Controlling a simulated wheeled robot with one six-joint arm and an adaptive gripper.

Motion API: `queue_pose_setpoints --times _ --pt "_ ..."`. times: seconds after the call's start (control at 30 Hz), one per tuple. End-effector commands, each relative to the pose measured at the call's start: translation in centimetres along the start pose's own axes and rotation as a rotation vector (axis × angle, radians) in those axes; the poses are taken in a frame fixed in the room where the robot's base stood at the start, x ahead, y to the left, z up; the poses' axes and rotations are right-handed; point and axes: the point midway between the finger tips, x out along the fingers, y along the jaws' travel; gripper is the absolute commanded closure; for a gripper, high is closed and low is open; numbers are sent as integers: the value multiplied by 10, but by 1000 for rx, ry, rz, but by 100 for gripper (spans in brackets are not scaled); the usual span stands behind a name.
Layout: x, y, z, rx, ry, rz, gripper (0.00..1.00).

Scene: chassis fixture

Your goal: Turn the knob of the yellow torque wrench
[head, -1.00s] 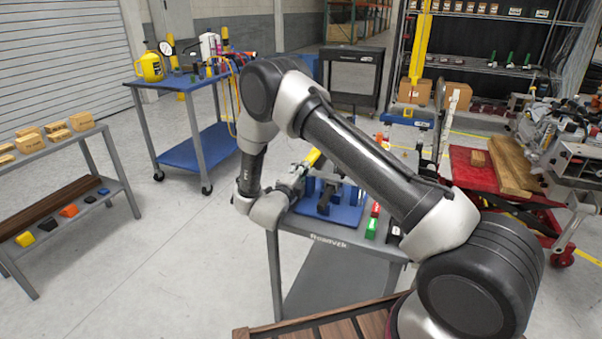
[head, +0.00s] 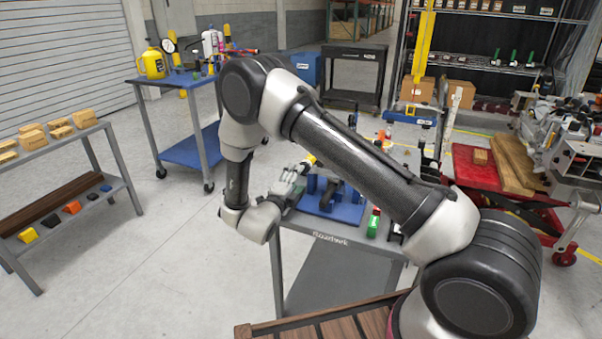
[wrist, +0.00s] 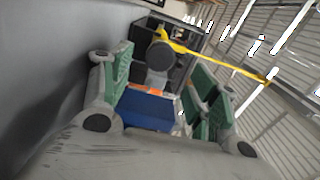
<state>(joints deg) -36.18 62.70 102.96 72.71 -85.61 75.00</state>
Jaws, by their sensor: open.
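My gripper (head: 291,180) is by the left edge of the grey cart, beside the blue fixture (head: 335,204). In the wrist view my gripper (wrist: 160,84) has its green-padded fingers wide apart with nothing gripped. A small yellow part (head: 309,159), seemingly the torque wrench, shows just past the fingers in the head view. In the wrist view a long yellow bar (wrist: 222,62) runs off to the right from a dark round part (wrist: 160,55) ahead of the fingers. I cannot tell for certain whether that round part is the knob. A blue block (wrist: 148,109) shows low between the fingers.
A second blue-topped cart (head: 185,78) stands at the back left. A shelf with wooden blocks (head: 45,135) is at the left. Open floor lies between them.

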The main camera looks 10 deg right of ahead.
Motion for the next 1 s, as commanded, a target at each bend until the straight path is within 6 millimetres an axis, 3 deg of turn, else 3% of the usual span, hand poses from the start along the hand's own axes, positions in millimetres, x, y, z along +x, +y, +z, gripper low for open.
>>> queue_pose_setpoints --times 0.2,0.47,0.8,0.87,1.0 --pt "-40 0 1 1 -2 -1 40" --pt "-54 0 0 0 1 0 40" --pt "-45 -7 4 0 -17 28 40" --pt "-36 -17 10 -4 -43 64 40" --pt "-4 -63 30 -46 -186 205 40"
